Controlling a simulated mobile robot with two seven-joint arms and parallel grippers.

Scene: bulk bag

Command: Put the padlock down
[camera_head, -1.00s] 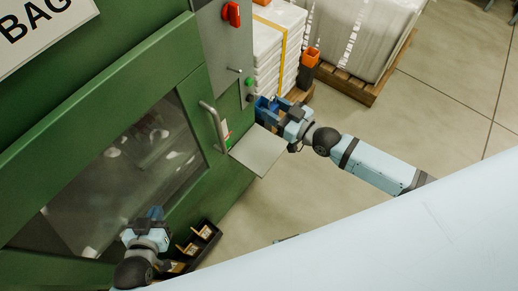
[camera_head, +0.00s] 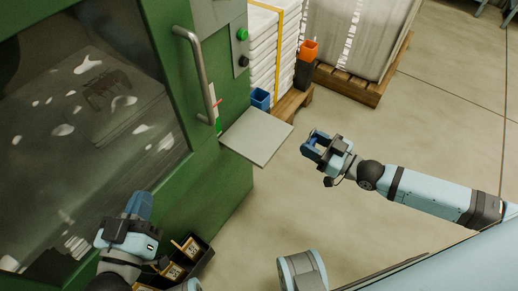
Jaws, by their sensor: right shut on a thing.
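My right gripper (camera_head: 314,147) is above the floor, to the right of the grey shelf plate (camera_head: 258,136) and apart from it. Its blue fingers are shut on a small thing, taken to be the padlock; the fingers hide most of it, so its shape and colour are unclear. The shelf plate sticks out from the green machine and its top is bare. My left gripper (camera_head: 138,204) is in front of the machine's window at the lower left. Its blue fingers point up; whether they are open or shut is unclear.
The green machine (camera_head: 225,185) has a metal door handle (camera_head: 198,75). A black tray (camera_head: 198,262) with several tagged compartments is low beside it. A blue bin (camera_head: 260,99), an orange bin (camera_head: 309,50) and loaded pallets (camera_head: 355,85) stand behind. The floor at right is open.

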